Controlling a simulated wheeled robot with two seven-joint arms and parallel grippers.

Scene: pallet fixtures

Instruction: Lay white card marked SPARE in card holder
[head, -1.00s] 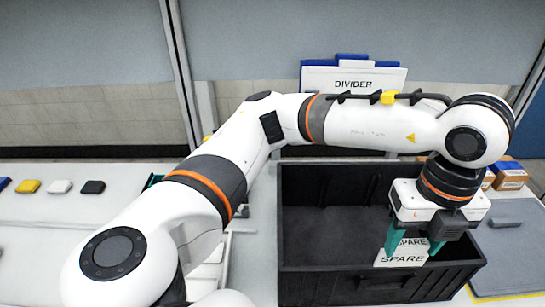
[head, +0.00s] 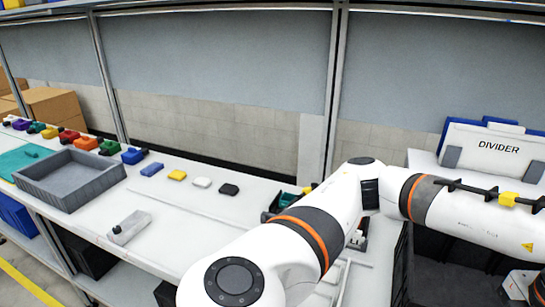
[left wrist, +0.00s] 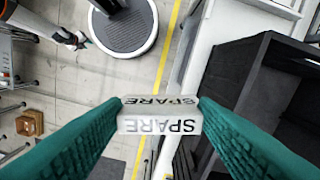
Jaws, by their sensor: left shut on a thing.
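The white card marked SPARE (left wrist: 160,124) is between the teal fingers of my left gripper (left wrist: 160,115) in the left wrist view. The fingers press on its two short ends, and the print appears upside down on two of its faces. It is held in the air with floor far below. In the head view only a corner of my left gripper's body shows at the lower right edge, and the card is out of that picture. I cannot make out the card holder with certainty.
A black bin (left wrist: 245,75) stands right of the card in the wrist view. In the head view a DIVIDER card (head: 497,148) stands at right. A grey tray (head: 70,208) and a small grey block (head: 129,228) sit on the long white table (head: 165,235), with bare table between.

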